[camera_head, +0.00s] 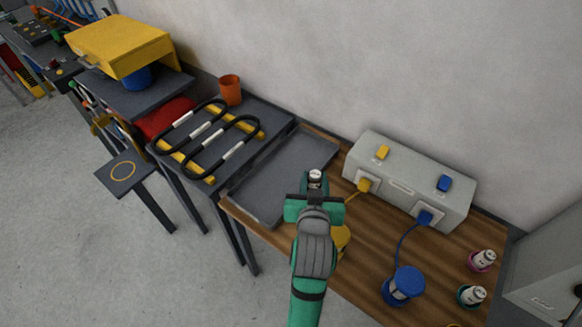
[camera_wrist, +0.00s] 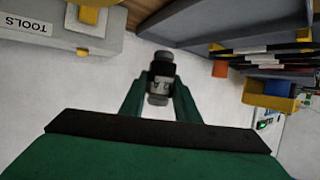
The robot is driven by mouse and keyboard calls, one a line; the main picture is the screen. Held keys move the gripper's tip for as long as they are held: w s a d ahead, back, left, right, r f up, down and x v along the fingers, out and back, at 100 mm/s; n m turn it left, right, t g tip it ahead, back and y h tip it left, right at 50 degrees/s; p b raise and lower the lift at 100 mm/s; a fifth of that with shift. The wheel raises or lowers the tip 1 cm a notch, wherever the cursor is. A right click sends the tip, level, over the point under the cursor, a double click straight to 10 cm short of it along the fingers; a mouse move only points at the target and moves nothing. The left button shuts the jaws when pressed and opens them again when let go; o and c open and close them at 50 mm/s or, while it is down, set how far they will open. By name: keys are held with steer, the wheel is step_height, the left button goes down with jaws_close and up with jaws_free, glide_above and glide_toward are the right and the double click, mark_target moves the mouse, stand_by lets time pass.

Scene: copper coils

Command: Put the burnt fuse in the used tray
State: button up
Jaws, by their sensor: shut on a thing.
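My gripper (camera_head: 315,186) is shut on a small cylindrical fuse (camera_head: 315,176). The fuse also shows in the wrist view (camera_wrist: 158,98), pinched between the two green fingers, with grey ends, a dark band and a pale label with dark print. A flat grey tray (camera_head: 262,207), empty where visible, lies at the left end of the wooden table. In the head view the gripper and fuse overlap the tray's right edge; their height above it is hard to tell. No lettering shows on the tray. My arm hides part of the table in front.
A grey box (camera_head: 412,181) with yellow and blue switches and plugs stands against the wall. A blue stand (camera_head: 403,285) is cabled to it; a yellow one (camera_head: 341,241) is partly hidden. Two fuses stand in pink (camera_head: 482,260) and green (camera_head: 470,296) holders.

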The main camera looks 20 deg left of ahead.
steer(key=w+a+f, duration=0.2)
steer(key=a+f, duration=0.1)
steer(key=w+a+f, duration=0.2)
steer(key=w+a, duration=0.1)
steer(key=w+a+f, duration=0.3)
steer(key=shift+a+f, duration=0.1)
steer(key=shift+f, duration=0.2)
steer(key=shift+w+a+f, duration=0.15)
steer(key=shift+w+f, duration=0.05)
steer(key=shift+f, duration=0.1)
steer(key=shift+w+a+f, duration=0.1)
steer(key=shift+a+f, duration=0.05)
steer(key=shift+f, duration=1.55)
steer(key=shift+f, duration=0.15)
steer(key=o, duration=1.1)
steer(key=shift+c, duration=0.2)
